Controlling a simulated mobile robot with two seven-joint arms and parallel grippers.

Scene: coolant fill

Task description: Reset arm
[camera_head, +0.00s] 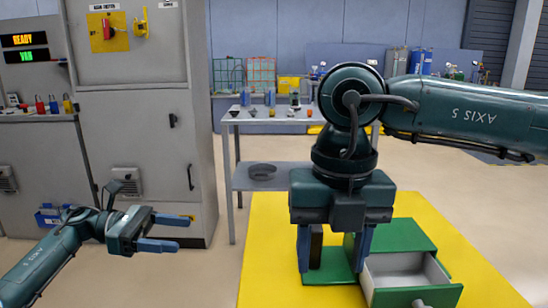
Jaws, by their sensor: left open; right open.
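My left gripper (165,233) is at the lower left, in front of the grey cabinet. Its two blue fingers are apart, point right and have nothing between them. My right gripper (334,250) hangs pointing down above the yellow surface (262,262), its blue fingers spread wide. A dark upright piece (316,246) shows just inside its left finger; I cannot tell what it is or whether it touches the finger. A green plate (330,274) lies below that gripper. A green box (400,237) with its grey-lined drawer (395,275) pulled open stands to the right of the right finger.
A grey cabinet (140,130) with red and yellow switches stands at left. Padlocks (40,105) sit on a ledge beside it. Behind is a grey table (262,118) with small items on top and a dark bowl (262,170) on its lower shelf. Beige floor (470,190) is clear at right.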

